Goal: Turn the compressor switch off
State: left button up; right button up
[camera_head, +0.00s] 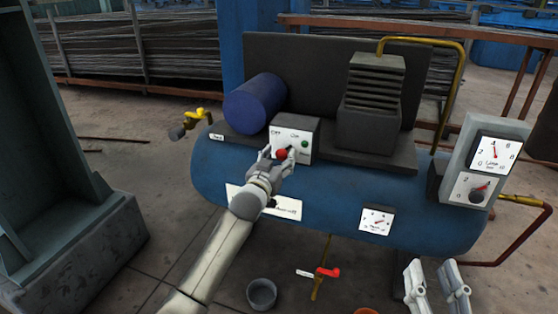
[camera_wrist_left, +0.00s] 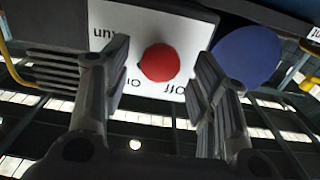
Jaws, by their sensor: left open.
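The compressor switch box (camera_head: 308,128) is a pale panel on top of the blue compressor tank (camera_head: 330,190). A red knob (camera_head: 282,154) sits on its front, with a green spot beside it. My left gripper (camera_head: 277,152) is open at the box, with its fingers around the knob. In the left wrist view the red knob (camera_wrist_left: 159,63) shows between the two open fingers (camera_wrist_left: 160,85), with a gap on each side. The panel lettering there is upside down and partly hidden. My right gripper (camera_head: 437,282) is open and empty at the bottom right, away from the switch.
A blue motor (camera_head: 255,102) and a dark finned block (camera_head: 370,105) flank the switch box. A yellow-handled valve (camera_head: 195,116) is at left, gauges (camera_head: 492,152) at right. A red-handled drain valve (camera_head: 326,272) and a grey cup (camera_head: 261,293) are below the tank.

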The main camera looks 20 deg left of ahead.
pick_arm(q)
jog(key=shift+w, duration=0.2)
pick_arm(e)
jog(key=shift+r, duration=0.3)
pick_arm(q)
jog(key=shift+c, duration=0.4)
